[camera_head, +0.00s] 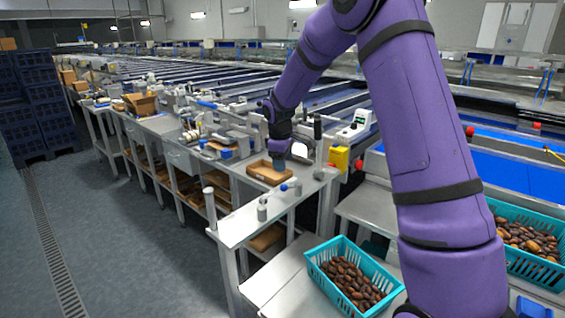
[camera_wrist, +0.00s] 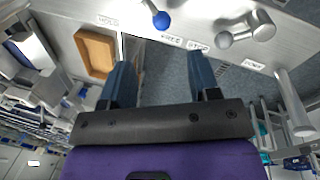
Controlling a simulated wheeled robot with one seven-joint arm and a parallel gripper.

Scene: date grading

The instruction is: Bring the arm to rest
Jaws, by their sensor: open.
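My gripper (camera_head: 280,150) hangs above the workbench at the end of my purple arm, near the small wooden tray (camera_head: 268,174). In the wrist view my gripper (camera_wrist: 160,78) has its two blue fingers spread apart, with nothing between them. The wooden tray (camera_wrist: 97,52) shows there to the left of the fingers and looks empty. In the head view my arm comes down from the top and crosses the right side of the picture.
Teal baskets of dates (camera_head: 325,286) (camera_head: 535,268) stand at the lower right. Blue-knobbed (camera_wrist: 161,19) and grey-knobbed (camera_wrist: 224,40) pieces are by the labelled bench edge. A yellow box (camera_head: 340,158) is right of the gripper. The floor aisle at left is clear.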

